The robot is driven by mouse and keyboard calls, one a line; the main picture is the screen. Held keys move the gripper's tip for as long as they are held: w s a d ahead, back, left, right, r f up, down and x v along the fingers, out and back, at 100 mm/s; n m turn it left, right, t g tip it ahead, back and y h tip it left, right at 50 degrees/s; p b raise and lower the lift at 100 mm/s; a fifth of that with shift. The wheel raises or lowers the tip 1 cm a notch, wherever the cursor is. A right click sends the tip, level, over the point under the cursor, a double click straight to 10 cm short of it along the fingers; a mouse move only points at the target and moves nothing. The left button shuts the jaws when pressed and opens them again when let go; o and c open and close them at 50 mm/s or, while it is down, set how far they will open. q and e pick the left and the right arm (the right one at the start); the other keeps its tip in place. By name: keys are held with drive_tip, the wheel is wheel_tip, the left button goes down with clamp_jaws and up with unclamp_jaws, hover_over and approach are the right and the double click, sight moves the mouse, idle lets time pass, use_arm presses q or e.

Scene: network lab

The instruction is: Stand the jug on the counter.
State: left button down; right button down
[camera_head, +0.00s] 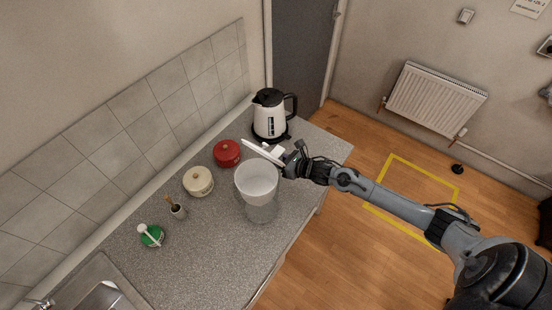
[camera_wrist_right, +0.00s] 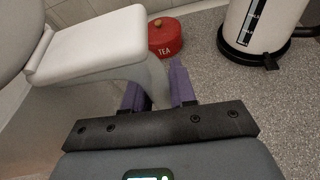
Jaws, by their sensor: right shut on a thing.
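The jug (camera_head: 257,185) has a white upper part and a clear, see-through lower body. In the head view it is upright over the counter (camera_head: 235,265); whether its base touches the counter I cannot tell. My right gripper (camera_head: 278,160) is at the jug's upper right side. In the right wrist view its purple fingers (camera_wrist_right: 157,90) are shut on the jug's pale handle, under a white flap (camera_wrist_right: 90,45). The jug's body is mostly cut off at the left there. My left gripper is not in view.
A white and black kettle (camera_head: 270,115) stands behind the jug. A red tin (camera_head: 227,153), marked TEA in the wrist view, and a cream tin (camera_head: 198,182) stand close by. A brush pot (camera_head: 178,211), a green item (camera_head: 152,236) and a sink (camera_head: 95,290) lie further left. The front counter is clear.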

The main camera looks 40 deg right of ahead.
drive_tip(key=shift+w+r, duration=0.1)
drive_tip(key=c, duration=1.4)
unclamp_jaws()
drive_tip(key=shift+f, duration=0.25)
drive_tip(key=o, duration=0.5)
drive_tip(key=shift+s+r, duration=0.2)
drive_tip(key=b+v, duration=0.1)
drive_tip(key=v, duration=0.9)
drive_tip(key=s+a+m+g+h, duration=0.1)
drive_tip(key=s+a+m+g, duration=0.2)
drive_tip(key=m, duration=0.9)
drive_tip(key=s+a+m+g+h, duration=0.1)
drive_tip(key=s+a+m+g, duration=0.2)
drive_tip(key=s+a+m, duration=0.5)
drive_tip(key=s+a+m+g+h, duration=0.1)
drive_tip(key=s+a+m+g, duration=0.2)
drive_tip(key=m, duration=1.3)
drive_tip(key=shift+s+a+f+g, duration=0.1)
drive_tip(key=shift+s+a, duration=0.45)
drive_tip(key=shift+s, duration=0.45)
drive_tip(key=shift+s+a+f+g, duration=0.1)
drive_tip(key=shift+s+a, duration=0.45)
drive_tip(key=shift+s, duration=0.45)
drive_tip(key=shift+s+a+g, duration=0.1)
drive_tip(key=shift+s+a, duration=0.4)
drive_tip(key=shift+s, duration=0.5)
